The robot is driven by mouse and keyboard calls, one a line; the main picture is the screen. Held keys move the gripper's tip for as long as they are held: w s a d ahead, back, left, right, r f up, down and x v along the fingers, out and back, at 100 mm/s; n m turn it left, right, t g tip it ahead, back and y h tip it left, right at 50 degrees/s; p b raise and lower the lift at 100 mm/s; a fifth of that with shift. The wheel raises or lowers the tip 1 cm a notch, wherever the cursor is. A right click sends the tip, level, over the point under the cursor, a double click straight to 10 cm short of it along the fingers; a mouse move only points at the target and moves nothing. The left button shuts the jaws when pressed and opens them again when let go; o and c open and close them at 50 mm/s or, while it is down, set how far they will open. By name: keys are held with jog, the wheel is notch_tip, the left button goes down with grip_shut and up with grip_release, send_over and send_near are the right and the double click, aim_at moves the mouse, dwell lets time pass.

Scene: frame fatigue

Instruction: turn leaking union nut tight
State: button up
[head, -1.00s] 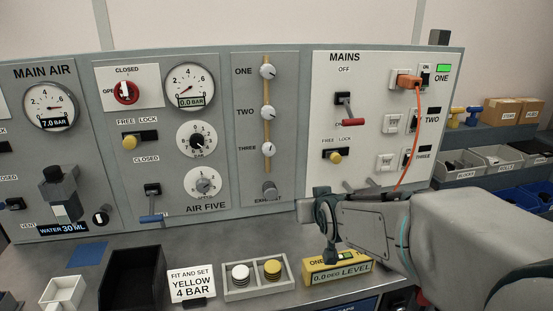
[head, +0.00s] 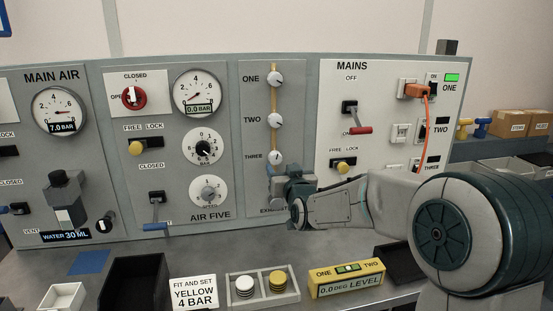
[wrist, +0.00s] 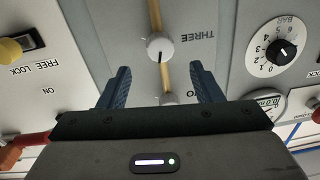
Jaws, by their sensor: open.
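Three round white union nuts sit on a vertical brass pipe (head: 274,100): ONE (head: 275,79), TWO (head: 275,120) and THREE (head: 276,157). Each has a small dark mark. I cannot tell from these views which one leaks. My gripper (head: 287,172) is in front of the pipe's lower end, just below nut THREE, and hides most of the exhaust fitting. In the wrist view, upside down, my gripper (wrist: 162,78) is open and empty. Nut THREE (wrist: 159,46) lies ahead between the finger lines, apart from both fingers. Another nut (wrist: 167,98) shows partly behind the gripper body.
The mains panel (head: 385,75) with an orange plug (head: 416,91) and red-handled lever is right of the pipe. The AIR FIVE panel with gauge (head: 198,93) and dials is left. A tray (head: 262,298) of caps and a yellow level (head: 346,280) stand on the bench below.

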aim_at(277, 159)
jog(key=p+x, duration=0.1)
jog(key=x, duration=0.6)
jog(key=shift+w, duration=0.3)
jog(key=c, duration=1)
